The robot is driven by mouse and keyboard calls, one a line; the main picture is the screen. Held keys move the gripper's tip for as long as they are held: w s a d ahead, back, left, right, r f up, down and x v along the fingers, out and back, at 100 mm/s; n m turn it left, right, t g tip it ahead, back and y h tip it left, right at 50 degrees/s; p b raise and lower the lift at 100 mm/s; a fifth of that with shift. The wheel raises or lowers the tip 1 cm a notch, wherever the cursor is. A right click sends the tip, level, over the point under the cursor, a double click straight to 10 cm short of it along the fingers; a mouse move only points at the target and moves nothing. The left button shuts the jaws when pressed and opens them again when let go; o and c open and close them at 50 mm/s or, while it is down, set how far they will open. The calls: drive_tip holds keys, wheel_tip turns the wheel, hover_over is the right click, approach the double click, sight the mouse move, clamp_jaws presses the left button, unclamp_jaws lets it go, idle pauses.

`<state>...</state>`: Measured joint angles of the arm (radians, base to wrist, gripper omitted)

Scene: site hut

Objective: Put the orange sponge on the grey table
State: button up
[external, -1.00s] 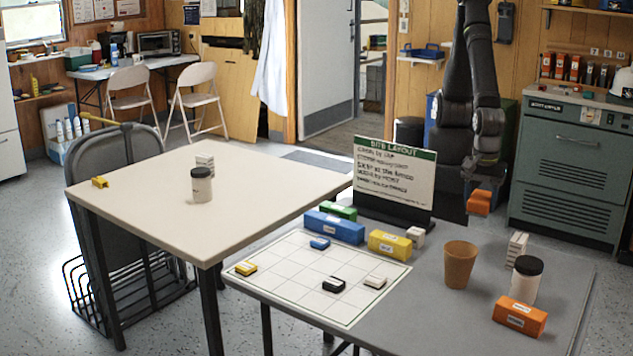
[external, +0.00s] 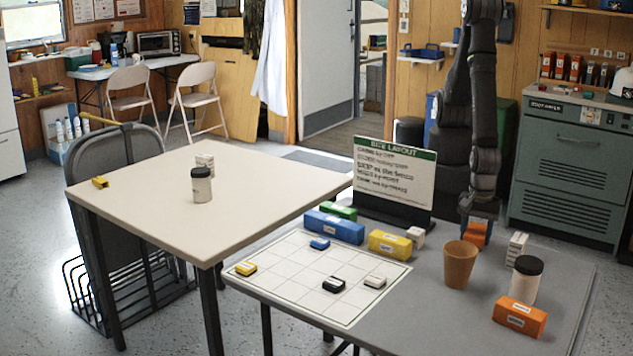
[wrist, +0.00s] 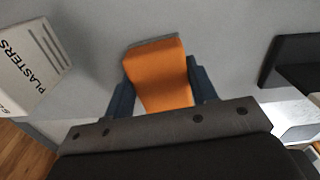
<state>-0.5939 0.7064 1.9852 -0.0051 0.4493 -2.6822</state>
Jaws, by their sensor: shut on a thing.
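The orange sponge (external: 474,234) is between the fingers of my gripper (external: 480,220), low over the back part of the grey table (external: 430,300), behind the tan cup. In the wrist view the sponge (wrist: 157,72) sits between the two dark blue fingers of my gripper (wrist: 160,88), which is shut on it. I cannot tell whether its underside touches the table; the cup partly hides the area in front of it.
A tan cup (external: 459,266) stands just in front of the sponge, and a white plasters box (external: 517,249) stands to its right. A black-lidded jar (external: 526,280) and orange labelled box (external: 519,316) stand nearer. The sign (external: 394,180) is to the left.

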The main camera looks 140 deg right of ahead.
sight(476, 232)
drive_tip(key=shift+f, duration=0.1)
drive_tip(key=o, duration=1)
drive_tip(key=shift+c, duration=0.2)
wheel_tip(476, 232, up, 12)
wheel_tip(476, 232, down, 12)
drive_tip(key=shift+f, duration=0.1)
drive_tip(key=shift+r, duration=0.6)
idle(0.4)
